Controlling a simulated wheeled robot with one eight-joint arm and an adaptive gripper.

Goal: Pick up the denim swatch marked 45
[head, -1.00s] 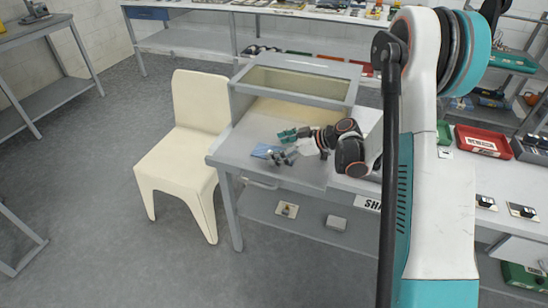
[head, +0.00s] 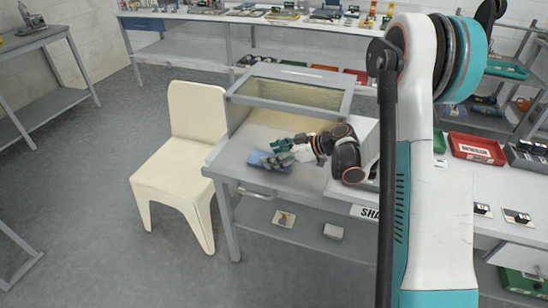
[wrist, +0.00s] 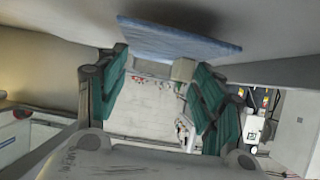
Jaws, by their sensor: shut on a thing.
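The denim swatch (head: 256,158) is a flat blue piece at the front left of the grey worktable, at my gripper's fingertips. My gripper (head: 272,154), with green finger pads, is shut on the swatch. It also shows in the wrist view (wrist: 165,68), a finger on each side. The exact contact is partly hidden, no number is readable, and I cannot tell whether the swatch is clear of the tabletop.
A glass-topped hood (head: 290,92) stands behind on the worktable (head: 232,172). A cream chair (head: 185,150) stands at its left. A red tray (head: 475,148) and other items lie on the counter at right. Open floor lies in front and at left.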

